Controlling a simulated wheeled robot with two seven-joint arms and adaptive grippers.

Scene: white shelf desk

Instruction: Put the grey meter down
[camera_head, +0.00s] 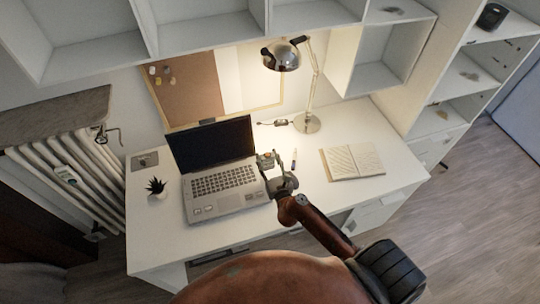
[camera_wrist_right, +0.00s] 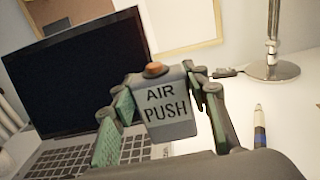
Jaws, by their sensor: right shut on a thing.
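The grey meter (camera_head: 266,160) is a small grey box with an orange button on top. In the right wrist view the meter (camera_wrist_right: 166,112) faces the camera, with the words "AIR PUSH" on it. My right gripper (camera_head: 277,165) is shut on it, with a finger on each side, and the meter looks nearly upright. The gripper is over the white desk (camera_head: 290,222), by the right edge of the laptop. I cannot tell whether the meter's base touches the desk. My left gripper is not in view.
The open laptop (camera_head: 222,185) stands just left of my right gripper. A pen (camera_wrist_right: 259,125) lies to the right, with the lamp base (camera_head: 307,123) behind it. An open notebook (camera_head: 354,162) lies farther right. A small potted plant (camera_head: 157,188) stands at left. The front right desk is clear.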

